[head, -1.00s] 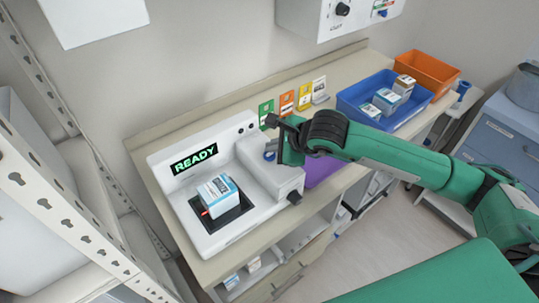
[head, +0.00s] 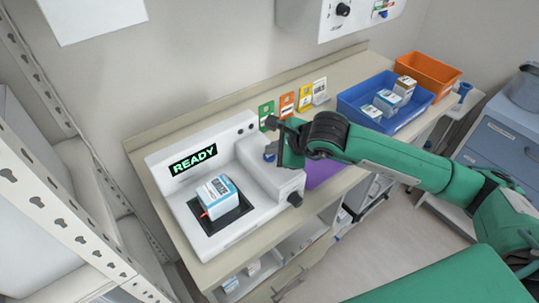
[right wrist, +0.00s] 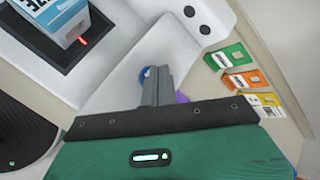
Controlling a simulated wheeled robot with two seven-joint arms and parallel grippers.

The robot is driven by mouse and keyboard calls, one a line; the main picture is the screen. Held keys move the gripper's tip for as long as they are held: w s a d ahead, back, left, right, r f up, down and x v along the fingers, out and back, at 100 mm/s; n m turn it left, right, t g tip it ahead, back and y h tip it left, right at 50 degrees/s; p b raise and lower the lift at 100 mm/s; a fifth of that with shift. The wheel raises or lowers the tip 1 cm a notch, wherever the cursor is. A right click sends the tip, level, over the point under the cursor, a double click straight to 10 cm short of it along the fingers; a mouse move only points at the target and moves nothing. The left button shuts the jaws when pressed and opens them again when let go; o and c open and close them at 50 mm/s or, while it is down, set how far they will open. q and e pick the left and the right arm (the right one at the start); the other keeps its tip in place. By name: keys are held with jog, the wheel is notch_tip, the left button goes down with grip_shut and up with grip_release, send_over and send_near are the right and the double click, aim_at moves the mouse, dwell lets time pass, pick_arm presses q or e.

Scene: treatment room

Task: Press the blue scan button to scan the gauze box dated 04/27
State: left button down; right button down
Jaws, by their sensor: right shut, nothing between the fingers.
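The white scanner (head: 225,232) stands on the counter with its screen lit "READY". A white and blue gauze box (head: 218,197) sits on its black scan pad; its date cannot be read. The box also shows at the top left of the right wrist view (right wrist: 65,20), with a red light spot on it. The blue scan button (head: 269,157) is on the raised right part of the scanner, partly hidden by my right gripper (head: 282,158). In the right wrist view, my shut, empty fingers (right wrist: 157,82) are over the blue button (right wrist: 146,73), covering part of it; contact cannot be told.
A blue bin (head: 361,121) with several boxes and an orange bin (head: 440,72) stand on the right of the counter. Coloured cards (head: 286,105) stand along its back. A purple item (head: 322,172) lies right of the scanner. A perforated shelf frame (head: 60,215) is at left.

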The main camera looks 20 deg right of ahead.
aim_at(273, 158)
jog(key=shift+f+b, duration=0.3)
jog(key=shift+b, duration=0.15)
dwell(0.3)
jog(key=shift+r, duration=0.85)
jog(key=shift+r+p, duration=0.9)
jog(key=shift+r, duration=1.65)
jog(key=shift+a+f, duration=0.1)
